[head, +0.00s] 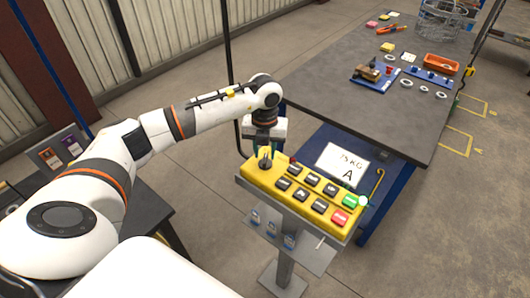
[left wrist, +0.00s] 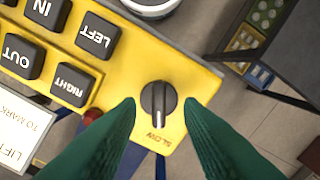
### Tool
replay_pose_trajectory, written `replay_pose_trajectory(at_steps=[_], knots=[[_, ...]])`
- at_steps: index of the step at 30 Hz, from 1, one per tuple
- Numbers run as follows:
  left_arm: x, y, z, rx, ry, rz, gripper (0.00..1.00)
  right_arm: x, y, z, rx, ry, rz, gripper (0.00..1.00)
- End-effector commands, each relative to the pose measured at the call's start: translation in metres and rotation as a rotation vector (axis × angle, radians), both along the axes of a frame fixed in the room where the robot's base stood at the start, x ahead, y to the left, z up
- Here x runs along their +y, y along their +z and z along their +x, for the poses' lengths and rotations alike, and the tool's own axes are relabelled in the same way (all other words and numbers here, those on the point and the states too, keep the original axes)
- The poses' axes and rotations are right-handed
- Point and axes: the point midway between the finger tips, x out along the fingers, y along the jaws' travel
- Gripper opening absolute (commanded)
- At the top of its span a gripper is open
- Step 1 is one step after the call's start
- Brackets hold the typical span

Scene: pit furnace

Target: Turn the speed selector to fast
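The speed selector (left wrist: 158,98) is a round black knob on the corner of the yellow control box (head: 293,184). In the left wrist view its white pointer line faces the SLOW label (left wrist: 158,140); no fast label can be made out. The selector also shows at the box's left end in the head view (head: 265,161). My left gripper (left wrist: 160,110) has green fingers spread apart, one on each side of the knob, with a gap visible on both sides. In the head view the left gripper (head: 265,146) is above that end of the box. My right gripper is not in view.
Black push buttons (left wrist: 92,36), plus a green (head: 350,200) and a red one (head: 339,217), cover the box beside the selector. The box stands on a grey post (head: 285,270). A large workbench (head: 340,70) with parts and trays is behind it.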

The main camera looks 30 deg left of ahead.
Motion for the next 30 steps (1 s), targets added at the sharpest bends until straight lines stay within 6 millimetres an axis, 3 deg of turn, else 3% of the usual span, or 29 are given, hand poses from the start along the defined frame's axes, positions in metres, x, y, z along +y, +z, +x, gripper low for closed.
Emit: replay_pose_trajectory(at_steps=[6,16,23,30], knots=[[-0.001,-0.022,0.0,0.0,-0.002,-0.002,0.34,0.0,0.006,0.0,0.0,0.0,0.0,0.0],[-0.001,-0.026,0.0,-0.001,-0.002,-0.002,0.34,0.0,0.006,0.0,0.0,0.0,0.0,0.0],[-0.001,-0.026,0.0,-0.001,-0.002,-0.003,0.0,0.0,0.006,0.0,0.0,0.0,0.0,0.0],[-0.001,-0.026,0.001,-0.002,-0.011,-0.002,0.0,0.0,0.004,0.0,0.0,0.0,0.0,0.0]])
